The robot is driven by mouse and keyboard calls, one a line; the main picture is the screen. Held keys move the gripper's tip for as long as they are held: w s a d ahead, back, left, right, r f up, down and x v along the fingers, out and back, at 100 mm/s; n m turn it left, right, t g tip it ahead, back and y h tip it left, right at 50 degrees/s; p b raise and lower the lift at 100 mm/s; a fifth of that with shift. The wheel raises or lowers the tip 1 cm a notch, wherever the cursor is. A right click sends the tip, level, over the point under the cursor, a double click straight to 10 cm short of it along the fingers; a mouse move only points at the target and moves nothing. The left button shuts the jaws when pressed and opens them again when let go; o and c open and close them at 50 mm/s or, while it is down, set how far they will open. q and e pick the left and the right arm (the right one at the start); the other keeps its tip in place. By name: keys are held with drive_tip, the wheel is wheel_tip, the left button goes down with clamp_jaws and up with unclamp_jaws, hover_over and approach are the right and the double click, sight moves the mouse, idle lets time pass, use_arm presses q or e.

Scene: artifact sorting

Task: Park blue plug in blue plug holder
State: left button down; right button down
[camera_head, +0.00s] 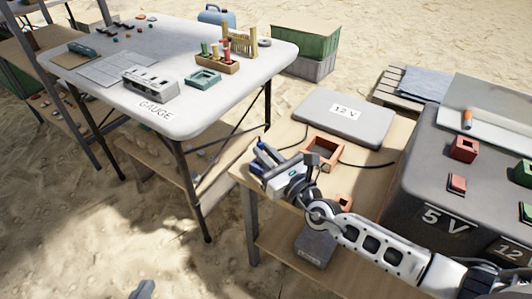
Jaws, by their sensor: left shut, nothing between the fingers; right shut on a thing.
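My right gripper (263,163) is over the left end of the wooden table, shut on the blue plug (267,151). The plug is small and blue, partly hidden by the fingers, and a black cable runs near it toward the 12 V pad. I cannot tell whether the plug touches the tabletop. I cannot make out a blue plug holder for certain; the gripper may hide it. An open orange-red square frame (322,151) lies just right of the gripper. Only the tip of my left gripper (143,290) shows at the bottom edge, shut and empty, away from both tables.
A grey 12 V pad (345,112) lies behind the orange-red frame. A large dark case (420,180) marked 5 V and 12 V fills the right. A white GAUGE table (225,110) with small parts stands at the upper left. Sand is clear between.

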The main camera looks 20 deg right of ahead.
drive_tip(key=shift+f+b, duration=0.85)
drive_tip(key=c, duration=1.3)
unclamp_jaws()
drive_tip(key=shift+c, duration=0.2)
